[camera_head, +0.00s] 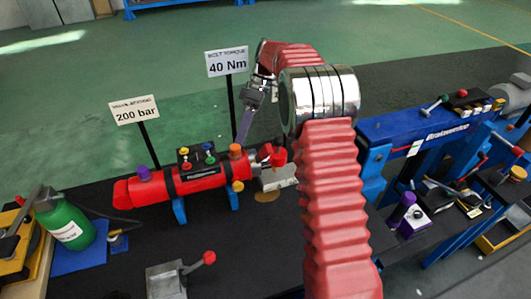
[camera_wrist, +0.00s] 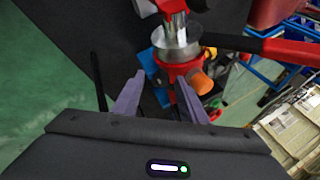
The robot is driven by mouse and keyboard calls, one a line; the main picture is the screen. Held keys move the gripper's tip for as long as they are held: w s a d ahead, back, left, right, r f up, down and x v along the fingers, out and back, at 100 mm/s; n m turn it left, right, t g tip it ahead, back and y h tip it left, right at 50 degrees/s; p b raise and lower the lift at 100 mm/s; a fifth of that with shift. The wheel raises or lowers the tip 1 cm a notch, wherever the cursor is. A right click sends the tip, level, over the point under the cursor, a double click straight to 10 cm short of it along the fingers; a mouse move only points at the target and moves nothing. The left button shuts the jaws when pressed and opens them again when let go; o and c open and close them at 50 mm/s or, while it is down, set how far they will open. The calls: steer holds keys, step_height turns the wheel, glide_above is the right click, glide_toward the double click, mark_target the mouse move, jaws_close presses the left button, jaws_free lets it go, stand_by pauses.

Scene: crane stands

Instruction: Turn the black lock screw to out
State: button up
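I cannot make out the black lock screw for certain in either view. In the head view a red cylinder (camera_head: 205,180) lies on blue feet. It carries a black block (camera_head: 197,157) with several small coloured knobs. In the wrist view the cylinder's end shows ahead of me with a bright metal disc (camera_wrist: 177,44) and an orange knob (camera_wrist: 200,80). My gripper (camera_wrist: 160,78) is open, its two purple fingers apart with nothing held between them. In the head view my gripper (camera_head: 242,128) hangs above the cylinder's right part, apart from it; my red sleeved arm hides part of the scene.
Two signs (camera_head: 227,61) (camera_head: 134,110) stand on thin posts behind the cylinder. A green bottle (camera_head: 66,225) stands at left. A grey box with a red-knobbed lever (camera_head: 208,258) is in front. A blue crane stand (camera_head: 420,124) is at right. A red bar (camera_wrist: 290,50) crosses the wrist view.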

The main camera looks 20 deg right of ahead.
steer(key=m, duration=0.2)
steer(key=m+t+h, duration=0.1)
steer(key=m, duration=0.1)
steer(key=shift+s+a+r+t, duration=0.1)
steer(key=shift+s+a+t, duration=0.05)
steer(key=shift+t, duration=0.15)
steer(key=m+t+h, duration=0.1)
steer(key=m, duration=0.2)
steer(key=shift+a+m+h, duration=0.1)
steer(key=shift+m+h, duration=0.2)
steer(key=shift+h, duration=0.1)
steer(key=shift+s+a+m+t+h, duration=0.15)
steer(key=shift+m+t+h, duration=0.15)
steer(key=shift+m+h, duration=0.9)
steer(key=shift+a+m+h, duration=0.15)
steer(key=shift+m+h, duration=0.45)
steer(key=shift+m, duration=1.4)
steer(key=shift+r, duration=0.3)
step_height(320, 180, up, 13)
steer(key=a, duration=0.1)
steer(key=s+d+n+t, duration=0.1)
steer(key=s+t, duration=0.3)
steer(key=s, duration=2.1)
steer(key=shift+s+d+r+t+y, duration=0.3)
steer(key=shift+s+r, duration=0.05)
steer(key=shift+r, duration=0.1)
